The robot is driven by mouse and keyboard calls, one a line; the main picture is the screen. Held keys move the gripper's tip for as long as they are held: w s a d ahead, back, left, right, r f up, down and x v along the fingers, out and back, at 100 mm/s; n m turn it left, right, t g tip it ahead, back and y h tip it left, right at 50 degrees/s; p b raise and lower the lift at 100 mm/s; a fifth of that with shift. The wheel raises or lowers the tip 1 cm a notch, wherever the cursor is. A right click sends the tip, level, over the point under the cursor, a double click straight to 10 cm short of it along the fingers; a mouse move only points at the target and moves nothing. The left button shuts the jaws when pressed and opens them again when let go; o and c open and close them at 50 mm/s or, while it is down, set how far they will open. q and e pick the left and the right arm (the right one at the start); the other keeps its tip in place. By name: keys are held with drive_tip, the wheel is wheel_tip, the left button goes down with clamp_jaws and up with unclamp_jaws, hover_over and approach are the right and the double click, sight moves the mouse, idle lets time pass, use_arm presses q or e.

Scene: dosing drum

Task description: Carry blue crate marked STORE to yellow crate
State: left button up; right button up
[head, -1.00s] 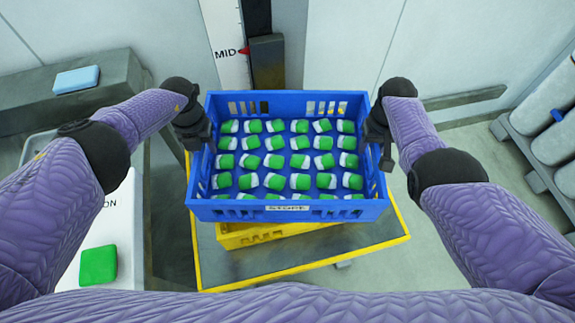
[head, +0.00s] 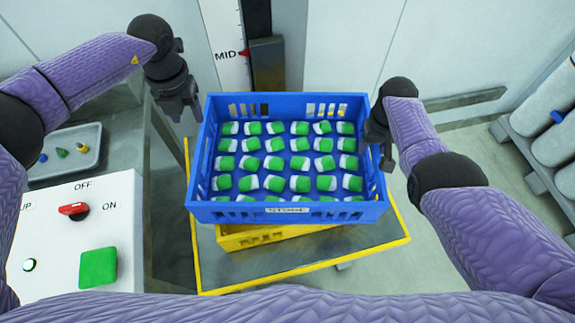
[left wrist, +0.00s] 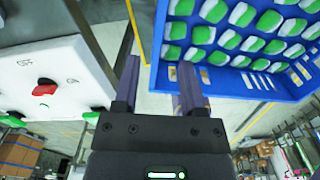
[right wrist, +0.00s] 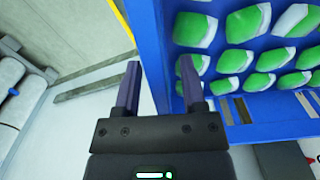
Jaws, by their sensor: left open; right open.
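The blue crate (head: 288,212) with the STORE label on its front wall is full of green-and-white pieces. It sits on the yellow crate (head: 268,236), whose front shows below it; the rest of the yellow crate is hidden. In the left wrist view the crate wall (left wrist: 225,85) lies right of the fingers. My right gripper (head: 383,152) is open at the crate's right wall; in the right wrist view that wall (right wrist: 158,60) shows between the open fingers.
The yellow-edged platform (head: 370,246) bears the crates. A white control box (head: 125,240) with a red switch and green button stands at left. A grey tray (head: 85,160) with small items lies behind it. A MID-marked post (head: 228,50) stands behind the crates.

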wheel_tip(320, 180, up, 12)
drive_tip(key=shift+f, duration=0.2)
idle(0.4)
